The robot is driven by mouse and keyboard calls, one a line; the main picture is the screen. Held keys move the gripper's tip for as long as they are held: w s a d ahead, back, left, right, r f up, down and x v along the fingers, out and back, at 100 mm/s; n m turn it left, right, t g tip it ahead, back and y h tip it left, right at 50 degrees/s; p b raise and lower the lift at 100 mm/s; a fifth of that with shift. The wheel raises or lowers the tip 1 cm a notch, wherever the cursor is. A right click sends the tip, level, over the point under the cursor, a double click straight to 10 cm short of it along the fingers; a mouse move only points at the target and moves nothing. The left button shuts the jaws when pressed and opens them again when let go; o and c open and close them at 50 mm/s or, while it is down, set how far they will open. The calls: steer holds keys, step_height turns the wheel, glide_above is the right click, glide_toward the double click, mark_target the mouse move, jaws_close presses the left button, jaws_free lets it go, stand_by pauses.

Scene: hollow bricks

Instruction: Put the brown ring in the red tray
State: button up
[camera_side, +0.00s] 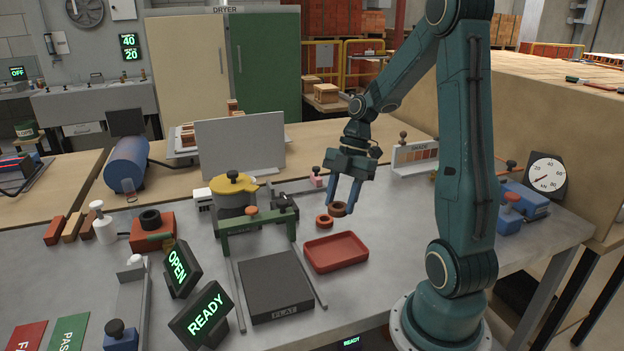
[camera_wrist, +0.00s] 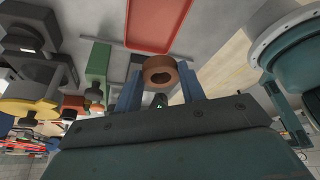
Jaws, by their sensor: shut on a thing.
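The brown ring (camera_side: 338,209) is between the two blue fingers of my gripper (camera_side: 342,205), which is shut on it. In the wrist view the ring (camera_wrist: 160,70) shows between the fingertips, its hole in sight. The red tray (camera_side: 336,252) lies empty on the grey table, nearer the side camera than my gripper. In the wrist view the red tray (camera_wrist: 152,40) shows beyond the ring. From the side, the ring looks a little above the table and apart from the tray.
A smaller reddish ring (camera_side: 324,222) lies close by the held ring, towards the tray. A dark flat plate (camera_side: 276,287) is left of the tray. A green bracket (camera_side: 258,227) and a yellow-lidded pot (camera_side: 233,190) stand further left. Bare table lies right of the tray.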

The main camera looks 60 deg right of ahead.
glide_above(335, 254)
steer(key=d, duration=0.2)
steer(key=f, duration=0.8)
steer(key=shift+s+a, duration=0.15)
steer(key=shift+a, duration=0.1)
steer(key=shift+f, duration=0.15)
steer(key=shift+f, duration=1.75)
steer(key=shift+f, duration=0.2)
steer(key=o, duration=0.8)
steer(key=shift+r, duration=0.2)
steer(key=v, duration=1.2)
